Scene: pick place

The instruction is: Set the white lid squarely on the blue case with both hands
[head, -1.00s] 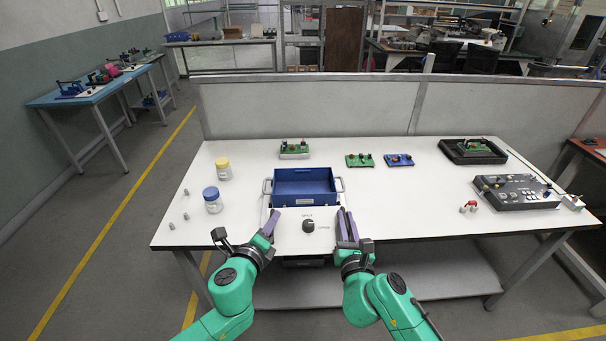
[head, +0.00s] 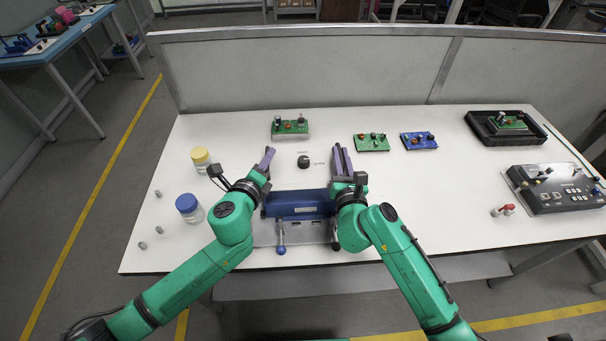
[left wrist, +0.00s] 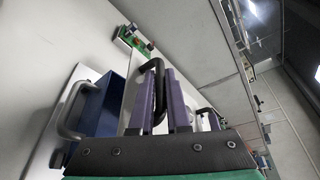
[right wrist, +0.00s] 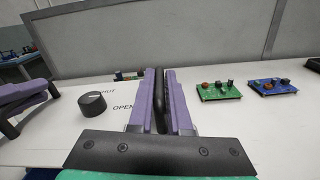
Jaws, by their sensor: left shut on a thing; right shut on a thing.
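The white lid (head: 303,178) has a black knob (head: 303,162) and is held up between my two grippers; its edges blend into the white table. The blue case (head: 298,205) stands below and nearer in the head view, its front wall showing. The lid hides the case's inside, and I cannot tell the gap between them. My left gripper (head: 268,156) is shut on the lid's black handle (left wrist: 157,70) at the left. My right gripper (head: 341,155) is shut on the handle (right wrist: 160,90) at the right. The left wrist view shows the blue case (left wrist: 97,112) beside the lid.
A grey plate (head: 305,232) with levers lies before the case. A blue-capped jar (head: 189,207) and a yellow-capped jar (head: 201,160) stand left. Circuit boards (head: 290,128) (head: 372,143) (head: 419,141) lie behind and right. A control box (head: 560,190) is far right.

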